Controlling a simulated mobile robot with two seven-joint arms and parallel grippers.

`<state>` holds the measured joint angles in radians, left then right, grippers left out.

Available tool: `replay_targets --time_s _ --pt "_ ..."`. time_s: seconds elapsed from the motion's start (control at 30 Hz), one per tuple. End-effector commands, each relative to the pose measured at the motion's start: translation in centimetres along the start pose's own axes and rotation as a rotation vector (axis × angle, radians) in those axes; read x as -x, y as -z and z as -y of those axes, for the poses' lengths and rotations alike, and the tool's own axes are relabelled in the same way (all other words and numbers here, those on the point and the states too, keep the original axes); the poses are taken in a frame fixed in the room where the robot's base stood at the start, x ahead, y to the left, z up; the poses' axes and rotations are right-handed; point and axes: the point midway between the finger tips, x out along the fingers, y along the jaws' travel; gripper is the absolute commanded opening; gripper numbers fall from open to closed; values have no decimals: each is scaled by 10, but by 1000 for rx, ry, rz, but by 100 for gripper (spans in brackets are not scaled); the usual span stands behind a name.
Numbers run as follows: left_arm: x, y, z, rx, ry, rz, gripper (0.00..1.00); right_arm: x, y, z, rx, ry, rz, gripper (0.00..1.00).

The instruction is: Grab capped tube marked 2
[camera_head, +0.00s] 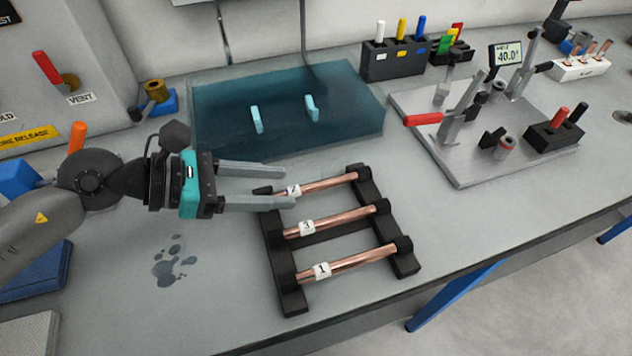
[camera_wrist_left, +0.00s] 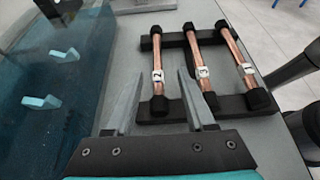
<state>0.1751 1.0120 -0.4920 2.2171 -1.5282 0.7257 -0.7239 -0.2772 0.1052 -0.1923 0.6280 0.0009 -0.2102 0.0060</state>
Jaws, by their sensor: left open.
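The capped copper tube marked 2 (camera_head: 332,184) lies at the far side of a black rack (camera_head: 291,288); in the wrist view (camera_wrist_left: 157,52) its white label shows the 2. Black caps cover its ends. Tube 3 (camera_head: 340,220) and tube 1 (camera_head: 352,262) lie nearer on the same rack. My left gripper (camera_head: 287,187) is open and empty, with its fingertips over the left part of tube 2. In the wrist view the fingers (camera_wrist_left: 159,74) appear on either side of this tube; their exact height above it is unclear. My right gripper is not in view.
A translucent teal bath (camera_head: 225,108) with two light-blue pieces lies behind the rack. A dark holder (camera_head: 392,62) with coloured pieces stands at the back. A wet patch (camera_head: 173,265) marks the left bench.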

Motion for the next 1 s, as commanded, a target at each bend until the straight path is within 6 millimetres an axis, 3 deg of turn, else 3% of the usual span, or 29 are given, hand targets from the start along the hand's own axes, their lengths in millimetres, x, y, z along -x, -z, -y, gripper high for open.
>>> replay_targets --time_s 0.4,0.73,1.0 --pt "-45 -2 -5 0 0 2 55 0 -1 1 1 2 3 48" --pt "-51 -1 -4 0 0 -1 55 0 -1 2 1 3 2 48" --pt "-50 -1 -4 0 0 0 27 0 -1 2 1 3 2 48"
